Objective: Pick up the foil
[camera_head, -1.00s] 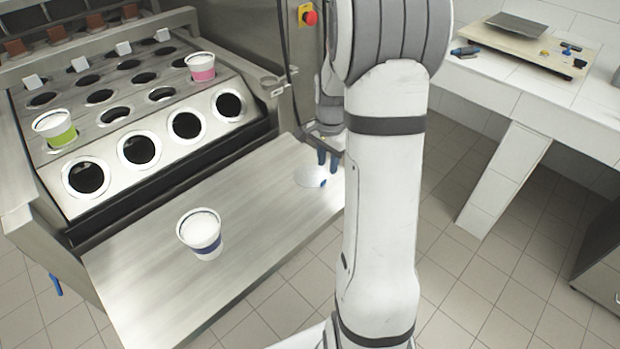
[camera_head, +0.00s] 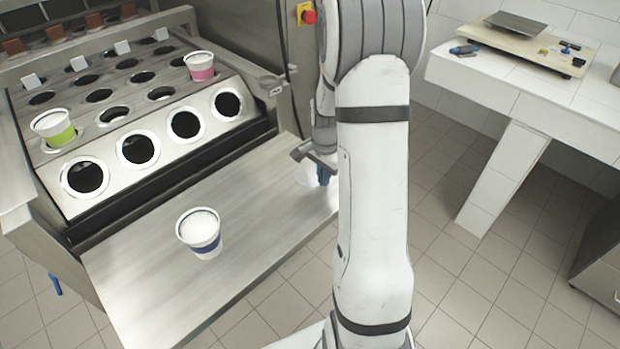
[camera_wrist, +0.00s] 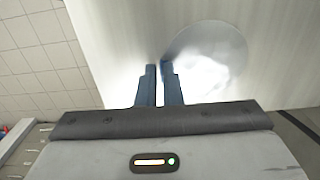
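The foil is a round, pale silvery disc lying flat on the metal shelf; in the wrist view the foil (camera_wrist: 212,52) is right of my fingertips. In the head view the foil (camera_head: 305,178) is at the shelf's far right, partly hidden by my gripper. My gripper (camera_head: 323,178) is low over the shelf beside it. In the wrist view the blue fingers of my gripper (camera_wrist: 159,67) stand with a narrow gap between them. The right fingertip overlaps the foil's left edge. I cannot tell whether they touch.
A white cup with a blue band (camera_head: 201,233) stands on the metal shelf (camera_head: 150,290). A green-banded cup (camera_head: 54,130) and a pink-banded cup (camera_head: 200,67) sit in the machine's holes. A white-tiled table (camera_head: 500,90) is at the right.

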